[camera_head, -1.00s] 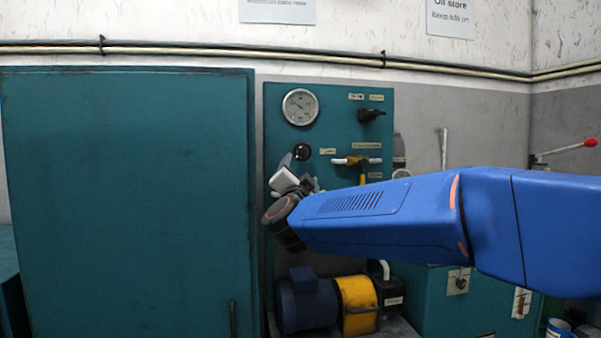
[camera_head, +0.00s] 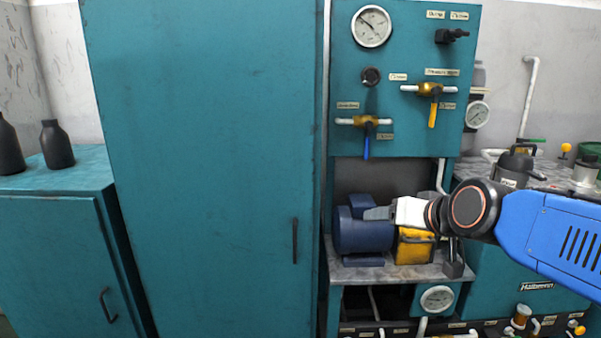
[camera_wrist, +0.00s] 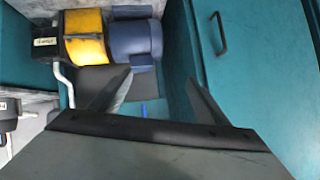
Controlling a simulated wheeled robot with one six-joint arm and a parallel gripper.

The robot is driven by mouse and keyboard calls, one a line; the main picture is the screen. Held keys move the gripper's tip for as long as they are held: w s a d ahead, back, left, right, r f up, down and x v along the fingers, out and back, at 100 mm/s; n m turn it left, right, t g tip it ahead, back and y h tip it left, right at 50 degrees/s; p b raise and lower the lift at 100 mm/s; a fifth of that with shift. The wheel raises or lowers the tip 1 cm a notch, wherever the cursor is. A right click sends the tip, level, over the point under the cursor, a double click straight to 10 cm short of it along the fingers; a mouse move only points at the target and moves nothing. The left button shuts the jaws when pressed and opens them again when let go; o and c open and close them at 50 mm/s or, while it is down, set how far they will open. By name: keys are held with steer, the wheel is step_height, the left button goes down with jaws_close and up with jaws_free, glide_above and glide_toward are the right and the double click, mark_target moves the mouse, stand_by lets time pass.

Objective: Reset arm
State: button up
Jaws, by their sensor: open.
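My blue arm (camera_head: 555,235) comes in from the right in the head view. My gripper (camera_head: 372,213) points left, in front of the blue motor (camera_head: 362,236) and the yellow pump part (camera_head: 414,248). In the wrist view my gripper (camera_wrist: 160,95) shows two grey fingers spread apart with nothing between them. The blue motor (camera_wrist: 135,42) and yellow part (camera_wrist: 84,36) lie beyond the fingertips there. I cannot tell exactly how far the fingers are from the motor.
A teal panel (camera_head: 400,70) carries a round gauge (camera_head: 371,26), a yellow-handled valve (camera_head: 433,110) and a blue-handled valve (camera_head: 366,140). A tall teal cabinet (camera_head: 205,150) stands left of it. A low cabinet (camera_head: 60,265) with dark bottles (camera_head: 57,145) is at far left.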

steer(key=s+d+f+g+h, duration=0.1)
steer(key=s+d+f+g, duration=0.2)
steer(key=s+f, duration=0.4)
steer(key=s+d+f+g+h, duration=0.2)
steer(key=s+d+f, duration=0.3)
steer(key=s, duration=0.8)
step_height(320, 180, down, 4)
steer(key=shift+d+r+n+g, duration=0.2)
steer(key=shift+d+n+g, duration=0.15)
steer(key=shift+g, duration=0.45)
stand_by(1.1)
